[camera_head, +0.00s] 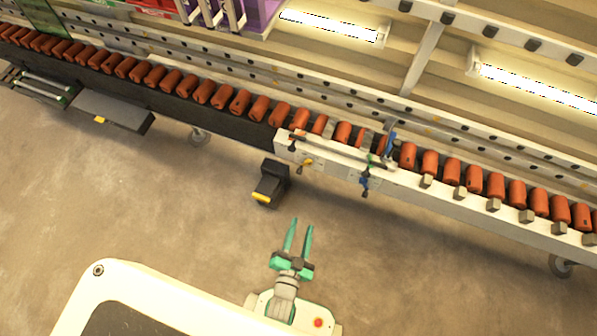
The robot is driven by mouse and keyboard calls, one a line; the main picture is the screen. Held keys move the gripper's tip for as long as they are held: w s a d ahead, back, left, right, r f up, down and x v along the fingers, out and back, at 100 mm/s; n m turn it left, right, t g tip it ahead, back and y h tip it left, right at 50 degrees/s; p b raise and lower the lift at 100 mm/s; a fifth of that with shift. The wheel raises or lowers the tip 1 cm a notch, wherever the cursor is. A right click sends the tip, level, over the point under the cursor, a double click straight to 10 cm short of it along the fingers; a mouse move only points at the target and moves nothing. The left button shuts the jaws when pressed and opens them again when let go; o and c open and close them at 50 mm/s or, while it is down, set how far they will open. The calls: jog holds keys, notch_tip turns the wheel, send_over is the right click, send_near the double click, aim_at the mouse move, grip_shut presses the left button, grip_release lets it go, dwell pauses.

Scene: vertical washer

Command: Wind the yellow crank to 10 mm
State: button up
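The yellow crank (306,165) is small and sits on the front of the white guide section of the conveyor (345,158), at its left part. A blue crank (365,184) hangs on the same front face to its right. Any scale or millimetre reading is too small to read. My gripper (301,222) is in front of the conveyor, below the yellow crank in the picture and apart from it. Its two green fingers are spread with a gap between them, and nothing is between them.
Orange cylinders (221,96) line the conveyor from end to end. A black pedestal with a yellow edge (270,182) stands on the floor left of my gripper, near the conveyor. A dark platform (113,110) is further left. The floor (180,210) is otherwise clear.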

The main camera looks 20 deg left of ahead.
aim_at(299, 174)
jog(key=w+a+f, duration=0.3)
jog(key=w+f, duration=0.2)
jog(key=w, duration=0.3)
jog(key=w+a+f+m+y, duration=0.1)
jog(key=w+a+f, duration=0.1)
jog(key=w+f, duration=0.3)
jog(key=w+a+f+m+y, duration=0.1)
jog(key=w+a+f, duration=0.2)
jog(key=w, duration=0.7)
jog(key=shift+w+a+f+g, duration=0.2)
jog(key=shift+f, duration=0.4)
jog(key=shift+w+a+f+g, duration=0.15)
jog(key=shift+f+g, duration=0.05)
jog(key=shift+f, duration=0.4)
jog(key=shift+w+a+f, duration=0.2)
jog(key=shift+w+a, duration=0.1)
jog(key=shift+w, duration=0.2)
jog(key=shift+w+f, duration=0.2)
jog(key=shift+w, duration=0.4)
jog(key=shift+a, duration=0.1)
grip_shut()
